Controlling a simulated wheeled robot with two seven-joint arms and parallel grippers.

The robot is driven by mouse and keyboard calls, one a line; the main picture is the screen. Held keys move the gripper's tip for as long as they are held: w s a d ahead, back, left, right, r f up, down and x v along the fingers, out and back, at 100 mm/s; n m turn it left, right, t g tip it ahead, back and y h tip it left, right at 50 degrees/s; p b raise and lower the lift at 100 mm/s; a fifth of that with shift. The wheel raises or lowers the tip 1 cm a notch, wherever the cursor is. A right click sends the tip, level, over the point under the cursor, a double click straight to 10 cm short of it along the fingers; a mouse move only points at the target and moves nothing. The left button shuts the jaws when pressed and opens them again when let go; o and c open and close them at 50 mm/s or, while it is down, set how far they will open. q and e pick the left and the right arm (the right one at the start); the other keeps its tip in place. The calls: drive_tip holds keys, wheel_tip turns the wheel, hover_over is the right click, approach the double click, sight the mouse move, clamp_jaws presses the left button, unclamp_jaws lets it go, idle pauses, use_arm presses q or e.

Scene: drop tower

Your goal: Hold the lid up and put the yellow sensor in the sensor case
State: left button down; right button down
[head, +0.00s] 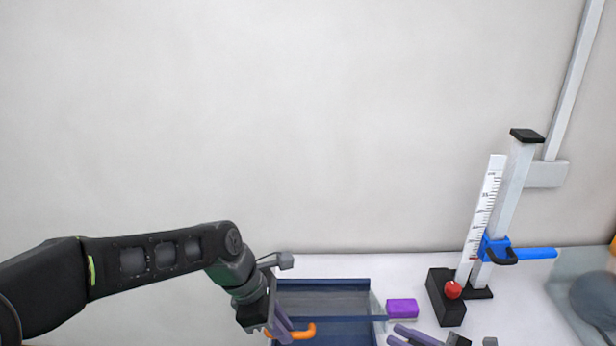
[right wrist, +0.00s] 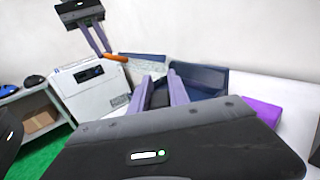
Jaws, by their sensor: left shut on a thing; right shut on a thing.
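The dark blue case (head: 372,300) stands on the table at the bottom of the head view; its blue wall (right wrist: 205,78) shows in the right wrist view. My left gripper (head: 283,328) is shut on the orange handle (head: 303,332) at the case's left side, which also shows in the right wrist view (right wrist: 117,58). I cannot tell the lid's exact tilt. My right gripper (head: 403,338), right of the case, is shut; its fingers (right wrist: 161,85) point toward the case. What it holds is not clear; only something dark shows between the fingers. No yellow sensor can be made out.
A purple block (head: 402,308) lies just right of the case. Further right stands the drop tower (head: 508,200) with a ruler, a blue clamp (head: 494,247) and a red ball (head: 453,290) on a black block. A white box-like machine (right wrist: 90,92) stands beyond, in the right wrist view.

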use_arm(q)
drive_tip(key=shift+w+a+r, duration=0.1)
drive_tip(key=shift+w+a, duration=0.05)
drive_tip(key=shift+w, duration=0.3)
drive_tip(key=shift+w+r, duration=0.7)
drive_tip(key=shift+r, duration=0.2)
drive_tip(key=shift+w+r, duration=0.65)
drive_tip(key=shift+r, duration=0.2)
use_arm(e)
drive_tip(key=shift+w, duration=0.1)
use_arm(q)
drive_tip(key=shift+g, duration=0.4)
drive_tip(key=shift+w+r, duration=1.5)
drive_tip(key=shift+w, duration=0.1)
